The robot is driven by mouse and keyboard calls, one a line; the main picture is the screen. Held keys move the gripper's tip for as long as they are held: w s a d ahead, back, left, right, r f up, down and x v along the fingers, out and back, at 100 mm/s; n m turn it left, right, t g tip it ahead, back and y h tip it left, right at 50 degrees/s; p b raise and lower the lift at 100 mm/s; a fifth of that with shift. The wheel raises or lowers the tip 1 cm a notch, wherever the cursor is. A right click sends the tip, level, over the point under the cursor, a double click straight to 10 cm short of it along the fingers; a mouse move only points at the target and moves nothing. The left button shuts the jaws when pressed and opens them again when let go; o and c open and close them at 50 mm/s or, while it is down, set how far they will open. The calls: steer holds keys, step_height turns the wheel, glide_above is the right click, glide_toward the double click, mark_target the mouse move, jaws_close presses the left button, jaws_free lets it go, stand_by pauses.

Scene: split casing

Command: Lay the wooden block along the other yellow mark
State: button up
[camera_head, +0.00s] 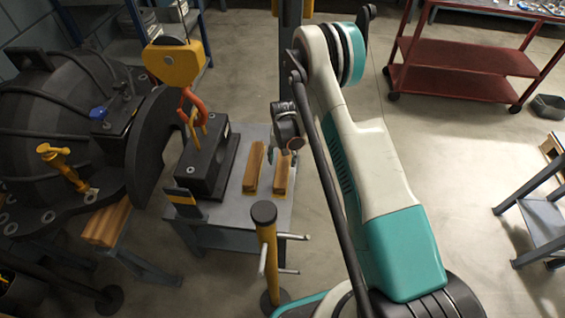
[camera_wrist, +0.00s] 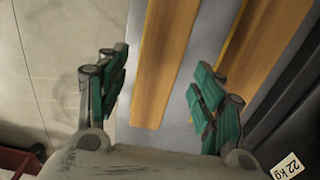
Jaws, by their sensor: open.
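Two wooden blocks lie side by side on a grey table (camera_head: 228,206). The right block (camera_head: 284,172) is partly covered by my gripper and arm. In the wrist view it is the left block (camera_wrist: 168,60), with a thin yellow mark (camera_wrist: 139,62) along its left edge. The other block (camera_head: 254,168) lies nearer the black casing part and shows at right in the wrist view (camera_wrist: 268,45), with another yellow mark (camera_wrist: 234,32) along its left edge. My gripper (camera_wrist: 162,88) is open and empty, its fingers apart on either side of the left block's near end; I cannot tell the height.
A heavy black block (camera_head: 208,160) stands on the table left of the wooden blocks, under a yellow hoist hook (camera_head: 175,64). A yellow post (camera_head: 266,250) with handles stands in front. A large dark casing (camera_head: 60,120) fills the left. A red cart (camera_head: 465,70) stands back right; floor between is clear.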

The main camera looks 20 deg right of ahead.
step_height(320, 180, up, 7)
steer(key=p, duration=0.2)
step_height(320, 180, up, 16)
steer(key=t, duration=0.2)
glide_above(283, 164)
steer(key=s, duration=0.1)
steer(key=s+r+n+t, duration=0.1)
steer(key=s+r, duration=0.3)
steer(key=r, duration=0.3)
steer(key=s+r+n, duration=0.1)
steer(key=s+r, duration=0.2)
steer(key=r, duration=0.5)
steer(key=s+r+n+t, duration=0.1)
steer(key=s+r, duration=0.3)
steer(key=s, duration=0.7)
steer(key=s+r+n+t, duration=0.1)
steer(key=s+r+t, duration=0.2)
steer(key=s, duration=0.9)
step_height(283, 164, up, 2)
steer(key=shift+s+r, duration=0.1)
steer(key=shift+s, duration=0.1)
